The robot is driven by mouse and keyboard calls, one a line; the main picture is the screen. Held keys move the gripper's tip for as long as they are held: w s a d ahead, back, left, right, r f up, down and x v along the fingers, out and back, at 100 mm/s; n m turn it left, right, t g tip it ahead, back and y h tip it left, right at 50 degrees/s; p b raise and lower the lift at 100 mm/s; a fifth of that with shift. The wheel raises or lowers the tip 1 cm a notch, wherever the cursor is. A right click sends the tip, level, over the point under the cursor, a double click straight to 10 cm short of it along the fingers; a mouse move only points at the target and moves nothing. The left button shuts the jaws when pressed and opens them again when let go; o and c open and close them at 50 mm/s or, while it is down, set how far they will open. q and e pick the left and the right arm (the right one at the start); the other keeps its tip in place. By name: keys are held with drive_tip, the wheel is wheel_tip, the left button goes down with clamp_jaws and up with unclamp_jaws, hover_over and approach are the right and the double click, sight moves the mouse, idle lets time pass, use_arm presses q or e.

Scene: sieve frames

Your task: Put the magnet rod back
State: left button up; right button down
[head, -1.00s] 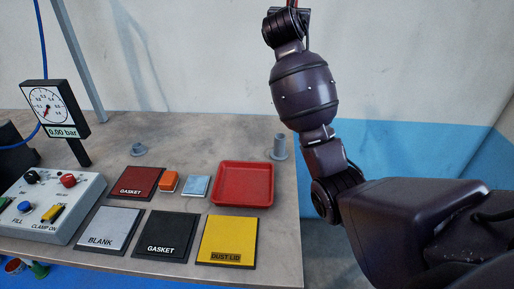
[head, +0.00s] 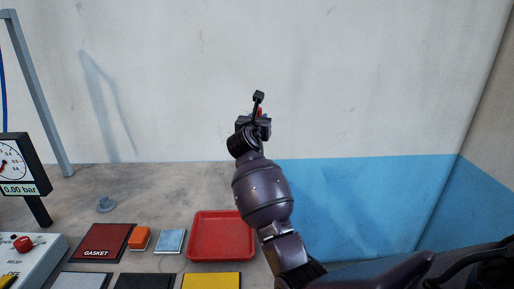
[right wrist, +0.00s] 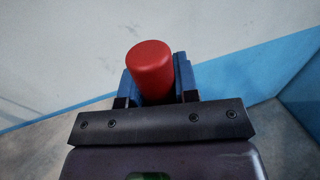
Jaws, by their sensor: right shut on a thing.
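My right gripper (head: 256,119) is raised in front of the white wall, above the back of the bench. In the right wrist view it is shut on the red handle (right wrist: 152,68) of the magnet rod, which sits between the two blue-faced fingers. In the head view a dark slim part of the magnet rod (head: 258,98) sticks up above the gripper, with a bit of red beside it. The grey flanged post behind the red tray is hidden by my right arm. My left gripper is not in view.
A gauge (head: 20,165) and control box (head: 30,255) stand left.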

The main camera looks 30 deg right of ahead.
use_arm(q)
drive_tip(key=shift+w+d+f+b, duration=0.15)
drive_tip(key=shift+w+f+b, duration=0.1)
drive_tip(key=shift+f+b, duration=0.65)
use_arm(e)
wheel_tip(320, 180, down, 8)
drive_tip(key=c, duration=1.3)
unclamp_jaws()
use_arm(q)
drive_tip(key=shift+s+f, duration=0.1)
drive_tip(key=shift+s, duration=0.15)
use_arm(e)
drive_tip(key=o, duration=0.4)
drive_tip(key=shift+o, duration=0.2)
use_arm(q)
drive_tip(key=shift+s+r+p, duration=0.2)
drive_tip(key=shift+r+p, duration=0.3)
drive_tip(key=shift+p, duration=0.2)
use_arm(e)
drive_tip(key=v, duration=1.2)
